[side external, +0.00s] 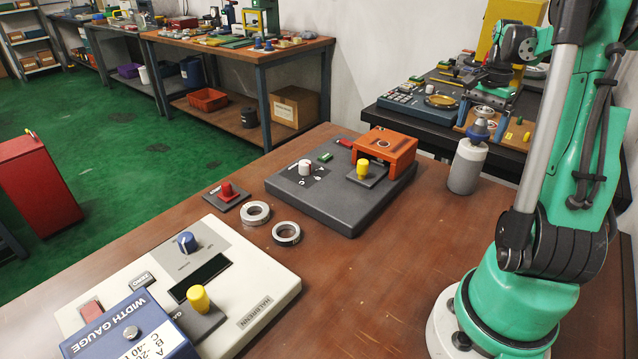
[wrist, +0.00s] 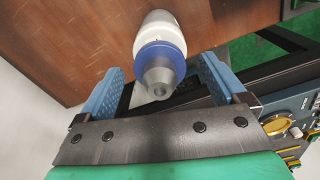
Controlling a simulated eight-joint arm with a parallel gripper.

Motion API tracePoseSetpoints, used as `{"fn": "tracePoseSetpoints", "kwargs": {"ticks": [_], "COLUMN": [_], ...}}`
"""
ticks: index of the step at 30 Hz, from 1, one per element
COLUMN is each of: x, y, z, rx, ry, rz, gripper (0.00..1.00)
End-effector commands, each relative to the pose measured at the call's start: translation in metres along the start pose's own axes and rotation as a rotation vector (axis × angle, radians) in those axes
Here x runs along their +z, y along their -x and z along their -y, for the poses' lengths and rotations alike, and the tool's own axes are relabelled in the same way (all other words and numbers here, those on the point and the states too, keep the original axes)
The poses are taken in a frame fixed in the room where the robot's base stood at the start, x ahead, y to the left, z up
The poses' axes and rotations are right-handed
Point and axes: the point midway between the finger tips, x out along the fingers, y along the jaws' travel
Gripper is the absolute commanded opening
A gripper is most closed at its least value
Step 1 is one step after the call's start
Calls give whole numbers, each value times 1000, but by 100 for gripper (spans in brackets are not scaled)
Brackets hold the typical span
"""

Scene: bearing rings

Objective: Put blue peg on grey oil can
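The oil can (side external: 466,168) stands upright at the right of the brown table. It has a pale grey-white body, a blue collar and a dark grey conical nozzle. In the wrist view the can (wrist: 158,22) is seen from its nozzle end, ahead of my gripper (wrist: 160,84). My gripper's blue fingers are spread on either side of the nozzle, apart from it, and hold nothing. No loose blue peg is clear to me; a blue knob (side external: 187,243) stands on the pale gauge panel.
A pale gauge panel (side external: 262,280) with a yellow peg (side external: 198,298) and a blue width-gauge box (side external: 125,330) is at front left. A dark panel (side external: 335,200) carries an orange bracket (side external: 388,150). Two metal rings (side external: 286,233) lie between. Table right of them is clear.

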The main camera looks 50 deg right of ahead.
Motion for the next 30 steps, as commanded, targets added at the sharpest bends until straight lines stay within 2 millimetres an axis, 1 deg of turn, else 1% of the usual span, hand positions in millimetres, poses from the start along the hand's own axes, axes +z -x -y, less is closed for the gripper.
{"fn": "tracePoseSetpoints", "kwargs": {"ticks": [5, 8, 11, 21, 25, 30], "x": [0, 0, 0, 0, 0, 0], "y": [2, 8, 22, 89, 107, 120], "z": [0, 0, 0, 0, 0, 0], "rx": [0, 0, 0, 0, 0, 0], "ry": [0, 0, 0, 0, 0, 2], "rz": [0, 0, 0, 0, 0, 0], "gripper": [92, 92, 92, 92, 92, 92]}}
